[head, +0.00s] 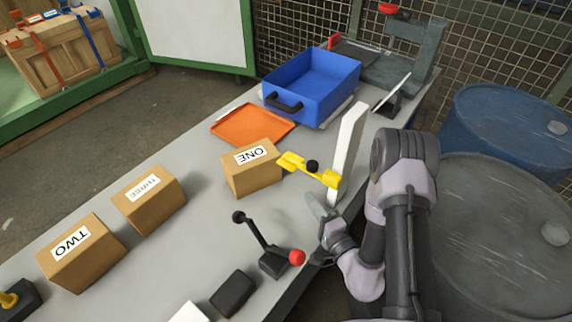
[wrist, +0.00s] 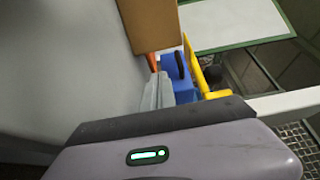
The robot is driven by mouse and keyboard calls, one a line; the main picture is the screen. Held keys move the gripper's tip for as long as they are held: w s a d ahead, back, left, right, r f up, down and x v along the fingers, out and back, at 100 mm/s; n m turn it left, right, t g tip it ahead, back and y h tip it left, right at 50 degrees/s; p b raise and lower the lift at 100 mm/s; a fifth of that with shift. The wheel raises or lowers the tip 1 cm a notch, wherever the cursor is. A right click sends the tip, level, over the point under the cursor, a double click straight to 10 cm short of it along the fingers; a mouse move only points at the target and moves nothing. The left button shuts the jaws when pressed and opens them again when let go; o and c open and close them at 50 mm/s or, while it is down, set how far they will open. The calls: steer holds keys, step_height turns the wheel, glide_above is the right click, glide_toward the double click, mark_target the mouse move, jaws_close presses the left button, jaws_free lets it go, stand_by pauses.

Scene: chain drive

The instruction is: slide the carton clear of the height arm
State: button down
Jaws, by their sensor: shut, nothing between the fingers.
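The carton labelled ONE (head: 250,178) stands on the grey bench. The yellow height arm (head: 327,178), with a black knob, reaches from a white post (head: 348,140) to the carton's right side. Its tip overlaps the carton's edge in the head view; I cannot tell whether they touch. My gripper (head: 316,203) is shut and empty, to the right of the carton and below the arm in the picture. In the wrist view the fingers (wrist: 158,92) are together, apart from the brown carton (wrist: 153,25), with the yellow arm (wrist: 191,62) beyond to the right.
Cartons THREE (head: 152,205) and TWO (head: 85,262) stand to the left. An orange tray (head: 240,123) and blue bin (head: 318,82) lie behind. A black lever (head: 255,233) with a red-knobbed base stands in front. Bench between carton ONE and THREE is clear.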

glide_toward(279, 168)
steer(key=w, duration=0.2)
steer(key=w+d, duration=0.1)
steer(key=w, duration=0.1)
steer(key=shift+w+d, duration=0.15)
steer(key=a, duration=0.1)
steer(key=w+a+b, duration=0.1)
steer(key=a, duration=0.1)
steer(key=shift+w+a+f, duration=0.15)
steer(key=shift+w+a, duration=0.15)
steer(key=shift+a, duration=0.15)
